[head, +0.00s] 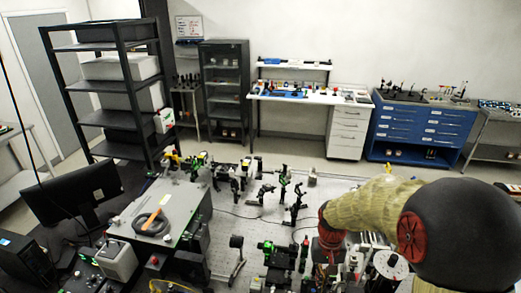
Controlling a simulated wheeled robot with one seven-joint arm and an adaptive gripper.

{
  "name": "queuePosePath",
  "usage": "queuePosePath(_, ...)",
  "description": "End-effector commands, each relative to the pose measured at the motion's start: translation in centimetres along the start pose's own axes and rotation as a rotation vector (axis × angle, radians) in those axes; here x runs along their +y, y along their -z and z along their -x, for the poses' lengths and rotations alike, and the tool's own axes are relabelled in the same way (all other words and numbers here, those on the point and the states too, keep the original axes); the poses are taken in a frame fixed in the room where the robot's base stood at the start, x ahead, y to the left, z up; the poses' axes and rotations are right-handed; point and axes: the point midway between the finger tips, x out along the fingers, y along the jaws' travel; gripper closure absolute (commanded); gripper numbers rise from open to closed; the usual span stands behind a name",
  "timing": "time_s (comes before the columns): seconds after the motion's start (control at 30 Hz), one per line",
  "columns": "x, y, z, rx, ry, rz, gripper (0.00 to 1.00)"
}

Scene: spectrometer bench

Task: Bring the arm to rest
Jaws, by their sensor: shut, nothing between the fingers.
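My arm comes in from the right, with a large black rounded joint, a straw-coloured link and a red wrist part. The wrist points down over the right part of the optical table (225,205). My gripper (326,272) is at its lower end, small and dark among the optics near the bottom edge. It is shut, with nothing seen in it. Its fingertips are hard to make out, and I cannot tell their height over the table.
Optic mounts (297,203) and green-marked parts (278,254) crowd the table close to my arm. A black shelf (117,87), workbench (300,97) and blue cabinet (418,128) stand behind.

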Motion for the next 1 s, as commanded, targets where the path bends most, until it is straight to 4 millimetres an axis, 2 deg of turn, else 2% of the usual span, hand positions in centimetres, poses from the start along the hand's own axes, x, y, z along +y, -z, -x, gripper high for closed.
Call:
queuePosePath(0.17,0.2,-3.3,0.8,0.045,0.003,0.025,1.0)
queuePosePath(0.37,0.6,-8.1,1.1,0.133,0.007,0.055,1.0)
queuePosePath(0.57,1.0,-12.6,0.1,0.244,0.01,0.072,1.0)
queuePosePath(0.7,1.2,-15.2,-1.2,0.338,0.013,0.077,1.0)
queuePosePath(0.83,1.3,-17.1,-2.6,0.438,0.017,0.076,1.0)
queuePosePath(1.0,1.4,-18.1,-3.0,0.553,0.021,0.075,1.0)
